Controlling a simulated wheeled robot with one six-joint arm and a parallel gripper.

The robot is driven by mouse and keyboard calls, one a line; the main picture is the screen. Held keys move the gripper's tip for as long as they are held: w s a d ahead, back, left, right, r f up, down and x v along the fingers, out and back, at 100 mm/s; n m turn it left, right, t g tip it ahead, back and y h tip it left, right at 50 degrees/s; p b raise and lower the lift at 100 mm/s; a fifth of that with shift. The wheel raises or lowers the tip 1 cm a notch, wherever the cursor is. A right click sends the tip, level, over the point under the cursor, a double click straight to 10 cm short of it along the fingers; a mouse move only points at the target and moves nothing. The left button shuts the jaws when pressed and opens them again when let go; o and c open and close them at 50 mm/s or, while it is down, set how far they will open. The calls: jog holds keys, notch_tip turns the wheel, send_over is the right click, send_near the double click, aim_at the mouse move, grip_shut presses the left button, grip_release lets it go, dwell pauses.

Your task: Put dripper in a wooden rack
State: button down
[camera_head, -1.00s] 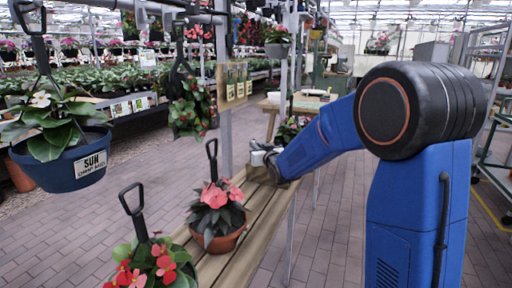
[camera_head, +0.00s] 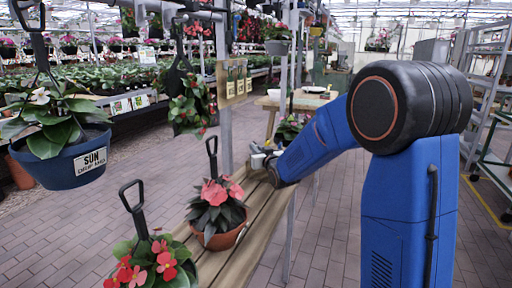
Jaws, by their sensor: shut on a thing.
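My gripper (camera_head: 262,158) is at the end of my blue arm, above the far end of the slatted wooden bench. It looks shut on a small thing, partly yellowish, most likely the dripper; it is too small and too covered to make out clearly. A wooden rack (camera_head: 221,88) is fixed to the metal post, up and to the left of my gripper. Several small yellowish items (camera_head: 240,87) show in it. My gripper is apart from the rack.
A blue hanging pot (camera_head: 62,170) and a hanging plant (camera_head: 192,110) are at left. A metal post (camera_head: 226,140) stands beside the bench.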

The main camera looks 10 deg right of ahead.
jog(key=shift+f, duration=0.45)
jog(key=shift+f, duration=1.25)
jog(key=c, duration=1.7)
grip_release()
jog(key=shift+c, duration=0.2)
jog(key=s+d, duration=0.2)
jog(key=s, duration=1.5)
jog(key=shift+d+r, duration=0.25)
jog(key=shift+d, duration=0.1)
jog(key=shift+s, duration=0.15)
